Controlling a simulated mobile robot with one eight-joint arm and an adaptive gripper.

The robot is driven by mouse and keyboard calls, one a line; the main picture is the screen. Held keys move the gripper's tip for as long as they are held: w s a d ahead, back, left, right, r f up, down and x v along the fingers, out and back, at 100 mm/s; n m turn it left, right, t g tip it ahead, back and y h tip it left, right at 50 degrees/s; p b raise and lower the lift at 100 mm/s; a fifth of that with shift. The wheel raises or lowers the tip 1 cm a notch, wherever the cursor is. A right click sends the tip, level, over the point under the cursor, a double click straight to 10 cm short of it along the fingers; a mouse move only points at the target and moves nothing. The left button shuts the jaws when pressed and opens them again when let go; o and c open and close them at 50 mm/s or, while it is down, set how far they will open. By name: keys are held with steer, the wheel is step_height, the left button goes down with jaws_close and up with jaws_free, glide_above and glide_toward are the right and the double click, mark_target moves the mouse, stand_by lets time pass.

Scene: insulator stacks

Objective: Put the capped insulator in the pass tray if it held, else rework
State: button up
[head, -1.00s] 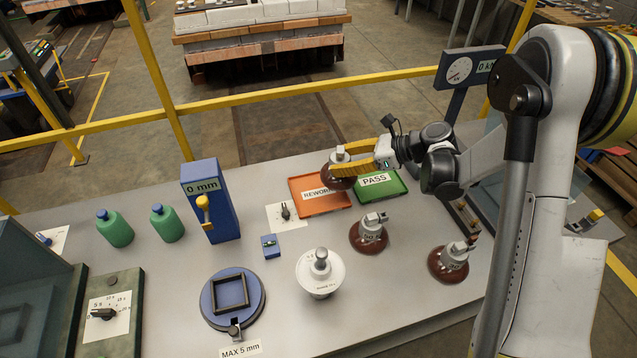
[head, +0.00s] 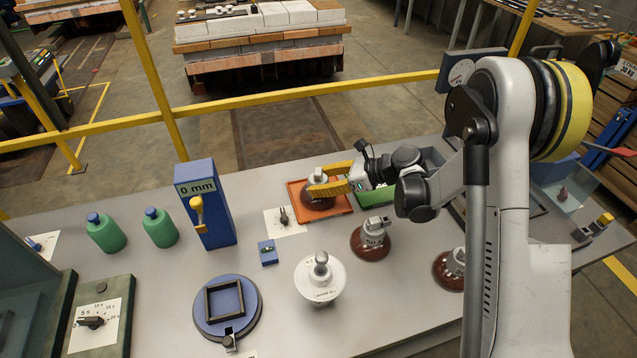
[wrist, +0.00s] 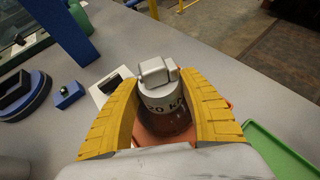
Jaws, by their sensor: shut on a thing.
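A brown insulator with a grey metal cap (wrist: 163,92) is between the yellow fingers of my gripper (wrist: 165,105), which is shut on it. In the head view, my gripper (head: 330,183) holds this insulator (head: 318,190) at the orange rework tray (head: 337,209). I cannot tell whether its base touches the tray floor. The green pass tray (head: 378,196) is just to the right, partly hidden by my arm; its edge also shows in the wrist view (wrist: 278,152).
Two brown capped insulators, one nearer the middle (head: 371,240) and one at right (head: 450,268), stand in front of the trays.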

steer(key=shift+f, duration=0.15)
steer(key=o, duration=1.4)
